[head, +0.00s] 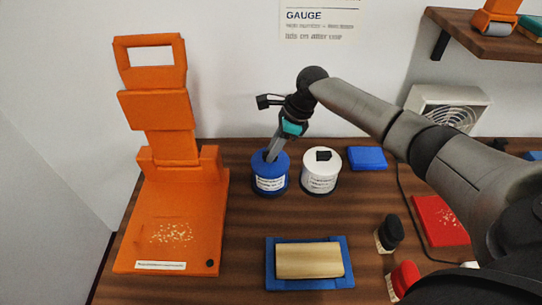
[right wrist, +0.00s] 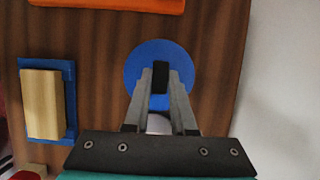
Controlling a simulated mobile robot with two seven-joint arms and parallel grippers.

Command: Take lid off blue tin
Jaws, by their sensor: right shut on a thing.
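The blue tin (head: 270,178) stands upright on the dark wooden counter, with a white label on its front. Its blue lid (right wrist: 146,52) fills the middle of the right wrist view, with a black knob (right wrist: 160,76) on top. My right gripper (head: 270,157) comes down on the tin from above. In the right wrist view its fingers (right wrist: 160,86) are shut on the black knob. The lid appears seated on the tin; I see no gap between them. My left gripper is not in view.
A white tin (head: 320,172) with a black knob stands close to the right of the blue tin. An orange stand (head: 172,220) is on the left. A wooden block (head: 309,260) lies in a blue tray (head: 310,284) in front. A blue pad (head: 367,158) lies behind right.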

